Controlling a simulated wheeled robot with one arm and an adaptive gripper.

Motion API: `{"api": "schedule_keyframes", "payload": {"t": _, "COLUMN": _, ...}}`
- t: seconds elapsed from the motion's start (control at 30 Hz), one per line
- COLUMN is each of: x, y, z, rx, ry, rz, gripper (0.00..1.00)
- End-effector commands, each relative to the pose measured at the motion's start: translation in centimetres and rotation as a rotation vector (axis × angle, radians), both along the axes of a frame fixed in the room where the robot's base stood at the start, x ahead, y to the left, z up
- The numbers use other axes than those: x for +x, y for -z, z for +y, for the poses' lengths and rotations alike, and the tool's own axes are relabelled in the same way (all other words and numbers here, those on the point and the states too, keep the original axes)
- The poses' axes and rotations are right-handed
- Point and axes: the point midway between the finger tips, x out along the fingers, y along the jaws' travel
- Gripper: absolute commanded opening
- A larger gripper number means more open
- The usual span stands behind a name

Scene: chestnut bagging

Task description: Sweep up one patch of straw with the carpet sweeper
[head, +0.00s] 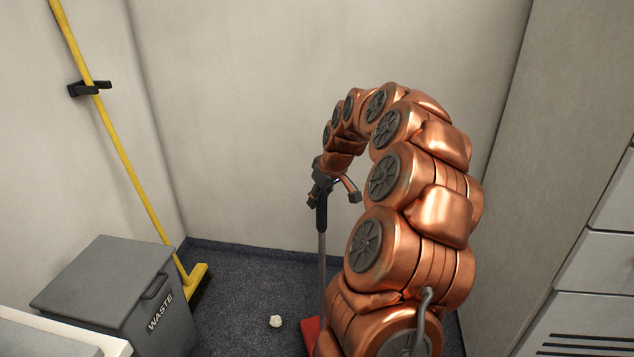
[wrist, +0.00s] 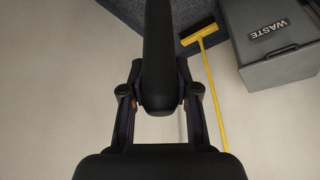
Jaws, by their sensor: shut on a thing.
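My gripper (head: 322,184) is shut on the black handle grip of the carpet sweeper (head: 321,216). The sweeper stands about upright; its grey shaft runs down to a red head (head: 311,329) on the floor, largely hidden behind my arm. In the wrist view the black handle (wrist: 158,45) lies between the fingers of my gripper (wrist: 159,88). The sweeper's head is not visible there. I see no patch of straw in either view.
A grey waste bin (head: 112,285) stands at the left, with a yellow broom (head: 130,170) leaning behind it in a black wall clip (head: 90,88). A crumpled white scrap (head: 276,321) lies on the dark carpet (head: 240,275). Grey drawers (head: 590,265) stand at the right.

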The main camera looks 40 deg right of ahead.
Motion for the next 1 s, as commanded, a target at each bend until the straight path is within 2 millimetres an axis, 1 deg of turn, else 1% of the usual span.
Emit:
{"api": "schedule_keyframes", "payload": {"t": 0.03, "x": 0.1, "y": -0.9, "z": -0.1, "rx": -0.004, "ry": 0.002, "rz": -0.006, "gripper": 0.0}}
{"api": "schedule_keyframes", "payload": {"t": 0.1, "x": 0.1, "y": -1.6, "z": -0.1, "rx": -0.005, "ry": 0.002, "rz": -0.007, "gripper": 0.0}}
{"api": "schedule_keyframes", "payload": {"t": 0.4, "x": 0.0, "y": -3.8, "z": -0.1, "rx": -0.001, "ry": 0.002, "rz": -0.003, "gripper": 0.0}}
{"api": "schedule_keyframes", "payload": {"t": 0.83, "x": 0.1, "y": -4.0, "z": 0.0, "rx": -0.002, "ry": 0.001, "rz": -0.004, "gripper": 0.0}}
{"api": "schedule_keyframes", "payload": {"t": 0.93, "x": 0.5, "y": -4.1, "z": 0.6, "rx": -0.002, "ry": -0.001, "rz": -0.003, "gripper": 0.0}}
{"api": "schedule_keyframes", "payload": {"t": 1.0, "x": 1.0, "y": -4.1, "z": 1.5, "rx": -0.002, "ry": -0.006, "rz": -0.002, "gripper": 0.0}}
